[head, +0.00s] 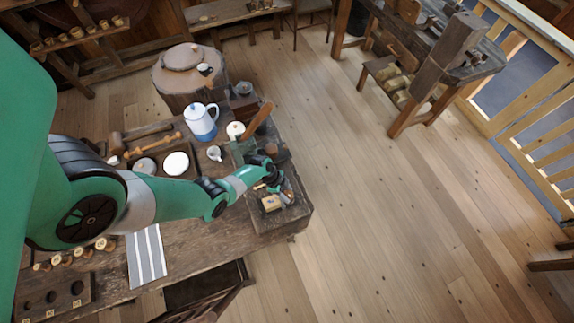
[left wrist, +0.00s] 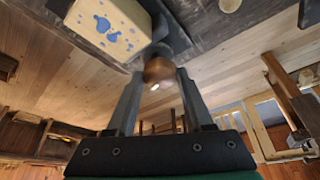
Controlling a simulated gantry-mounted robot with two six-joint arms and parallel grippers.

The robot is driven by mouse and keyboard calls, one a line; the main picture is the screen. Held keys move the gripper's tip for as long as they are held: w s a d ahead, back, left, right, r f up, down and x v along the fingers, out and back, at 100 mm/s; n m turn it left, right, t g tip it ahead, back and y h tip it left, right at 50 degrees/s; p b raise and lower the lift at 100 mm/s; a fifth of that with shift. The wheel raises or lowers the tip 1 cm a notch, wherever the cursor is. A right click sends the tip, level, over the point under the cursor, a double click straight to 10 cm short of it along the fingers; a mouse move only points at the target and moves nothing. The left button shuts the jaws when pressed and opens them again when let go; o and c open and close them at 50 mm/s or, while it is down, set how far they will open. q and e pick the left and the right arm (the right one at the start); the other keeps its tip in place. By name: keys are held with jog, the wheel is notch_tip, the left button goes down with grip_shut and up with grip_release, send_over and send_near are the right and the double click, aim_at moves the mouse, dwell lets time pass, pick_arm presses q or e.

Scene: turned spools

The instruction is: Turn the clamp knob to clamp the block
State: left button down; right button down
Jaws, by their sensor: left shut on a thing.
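The block (head: 271,202) is a small pale wooden piece near the bench's right corner. In the left wrist view the block (left wrist: 108,27) is large at the top left and carries blue spots. A dark clamp (left wrist: 176,30) runs beside it. The round brown clamp knob (left wrist: 158,66) sits between the fingertips of my left gripper (left wrist: 157,78), which is shut on it. In the head view my left gripper (head: 277,184) reaches down just behind the block and hides most of the knob. My right gripper is in neither view.
The wooden bench (head: 200,245) holds a blue and white jug (head: 201,122), a white plate (head: 176,163), a small cup (head: 214,153) and a mallet (head: 118,142), all left of or behind my gripper. A striped sheet (head: 146,256) lies in front. Open floor is to the right.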

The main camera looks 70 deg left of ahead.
pick_arm(q)
jog(key=shift+a+m+h, duration=0.1)
jog(key=shift+m+h, duration=0.3)
jog(key=shift+m, duration=0.5)
jog(key=shift+w+m+g, duration=0.1)
jog(key=shift+m+g, duration=0.3)
jog(key=shift+m, duration=0.5)
jog(key=shift+m+g+h+b, duration=0.55)
jog(key=shift+m+b, duration=0.4)
jog(key=shift+m, duration=0.85)
jog(key=shift+c, duration=1.5)
grip_release()
